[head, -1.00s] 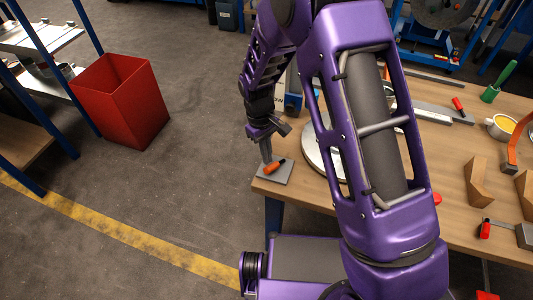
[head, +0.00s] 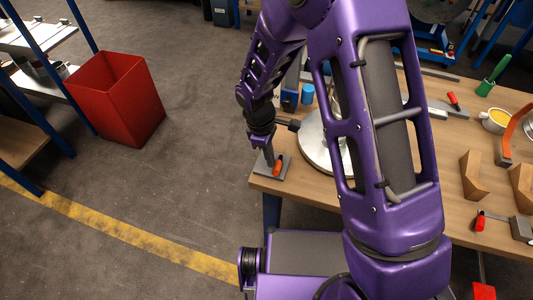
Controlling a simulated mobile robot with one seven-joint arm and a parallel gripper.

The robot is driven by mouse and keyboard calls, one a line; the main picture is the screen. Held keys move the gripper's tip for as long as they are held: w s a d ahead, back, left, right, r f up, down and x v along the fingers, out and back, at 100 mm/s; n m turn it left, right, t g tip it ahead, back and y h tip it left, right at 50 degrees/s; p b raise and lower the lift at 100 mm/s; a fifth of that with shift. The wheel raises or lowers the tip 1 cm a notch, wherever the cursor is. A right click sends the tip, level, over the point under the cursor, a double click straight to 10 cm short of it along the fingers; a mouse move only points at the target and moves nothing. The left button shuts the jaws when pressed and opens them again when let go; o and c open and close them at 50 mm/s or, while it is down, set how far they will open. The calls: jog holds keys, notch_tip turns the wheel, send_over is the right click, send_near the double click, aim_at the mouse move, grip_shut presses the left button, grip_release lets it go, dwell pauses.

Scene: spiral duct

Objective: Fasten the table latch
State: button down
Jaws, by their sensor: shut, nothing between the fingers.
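The table latch looks like a grey plate (head: 285,170) with a short orange-red handle (head: 277,167), at the near left corner of the wooden table. The handle now points mostly away from the camera along the plate. My gripper (head: 269,162) points down over the plate, just left of the handle. Its fingers are shut with nothing between them. They look very close to the handle or touching it; I cannot tell which. The fingers hide part of the plate.
A round grey disc (head: 314,145) stands right of the latch, partly behind my arm. A blue cup (head: 308,93), wooden blocks (head: 471,176), a yellow-filled mug (head: 495,121) and a red-handled tool (head: 481,221) are on the table (head: 448,165). A red bin (head: 118,100) stands on the floor.

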jog(key=d+n, duration=0.1)
jog(key=n, duration=0.2)
jog(key=s+d+n+t, duration=0.1)
jog(key=n, duration=0.1)
jog(key=shift+d+p, duration=0.3)
jog(key=shift+p, duration=0.05)
jog(key=shift+n, duration=0.3)
jog(key=shift+r, duration=0.1)
jog(key=a+r+p, duration=0.2)
jog(key=a+r, duration=0.2)
jog(key=shift+s, duration=0.15)
notch_tip(320, 180, up, 8)
jog(key=a+p, duration=0.1)
jog(key=shift+s+f, duration=0.2)
dwell(0.4)
